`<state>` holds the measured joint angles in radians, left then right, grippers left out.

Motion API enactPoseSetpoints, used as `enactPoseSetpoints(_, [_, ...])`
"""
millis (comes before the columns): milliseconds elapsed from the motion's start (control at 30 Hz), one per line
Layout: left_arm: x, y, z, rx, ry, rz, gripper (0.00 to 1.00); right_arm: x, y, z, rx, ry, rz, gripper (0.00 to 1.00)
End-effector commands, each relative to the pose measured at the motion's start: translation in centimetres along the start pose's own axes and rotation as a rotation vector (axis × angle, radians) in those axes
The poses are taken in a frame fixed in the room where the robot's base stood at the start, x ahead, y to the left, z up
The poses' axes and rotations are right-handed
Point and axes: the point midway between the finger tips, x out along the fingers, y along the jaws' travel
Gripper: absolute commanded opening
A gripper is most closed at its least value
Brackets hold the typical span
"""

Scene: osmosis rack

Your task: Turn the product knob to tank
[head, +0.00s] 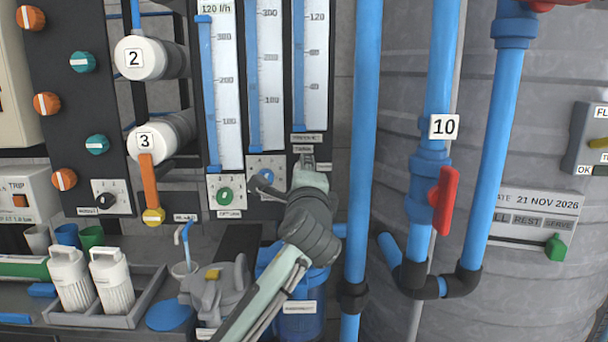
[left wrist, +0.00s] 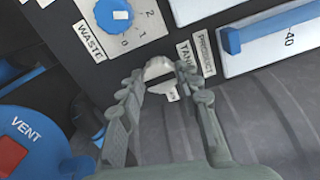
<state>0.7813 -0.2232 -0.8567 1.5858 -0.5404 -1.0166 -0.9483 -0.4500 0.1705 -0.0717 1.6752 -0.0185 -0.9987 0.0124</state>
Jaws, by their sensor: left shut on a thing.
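My left gripper (head: 310,164) reaches up to the panel below the right-hand flow meter. In the left wrist view its fingers (left wrist: 159,75) are closed around a pale knob (left wrist: 158,67), the product knob. The PRODUCT label (left wrist: 204,52) and TANK label (left wrist: 186,60) sit just right of the knob there. In the head view both labels show just above the gripper, which hides most of the knob. A small label (left wrist: 172,94) between the fingers is too small to read. Which way the knob points is hard to tell. My right gripper is not in view.
A blue WASTE knob (left wrist: 114,14) with a numbered scale is close left of the gripper. A green knob (head: 224,196) sits further left. A blue vertical pipe (head: 360,150) runs close right. A red-handled valve (head: 445,200) stands beyond it. Bottles (head: 112,280) stand below left.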

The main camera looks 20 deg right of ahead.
Motion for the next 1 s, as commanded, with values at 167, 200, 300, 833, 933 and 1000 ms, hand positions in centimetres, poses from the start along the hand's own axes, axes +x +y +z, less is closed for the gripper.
enactPoseSetpoints(167, [0.0,0.0,0.0,-0.002,0.0,0.0,0.05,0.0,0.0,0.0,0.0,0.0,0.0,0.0])
enactPoseSetpoints(200, [0.0,0.0,0.0,-0.002,0.001,0.0,0.37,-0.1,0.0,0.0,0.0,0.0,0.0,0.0])
enactPoseSetpoints(300, [0.0,0.0,0.0,-0.002,0.0,0.0,0.49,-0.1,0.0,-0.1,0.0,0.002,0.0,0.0])
enactPoseSetpoints(833, [-2.1,0.0,-0.1,-0.002,0.002,-0.001,0.55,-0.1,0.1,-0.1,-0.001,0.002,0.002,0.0])
enactPoseSetpoints(933, [-4.3,0.0,-0.1,-0.002,0.003,-0.002,0.55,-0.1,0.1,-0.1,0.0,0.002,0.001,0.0])
enactPoseSetpoints(1000, [-5.8,0.0,0.0,-0.002,0.002,-0.002,0.55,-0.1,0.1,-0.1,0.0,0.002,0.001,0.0])
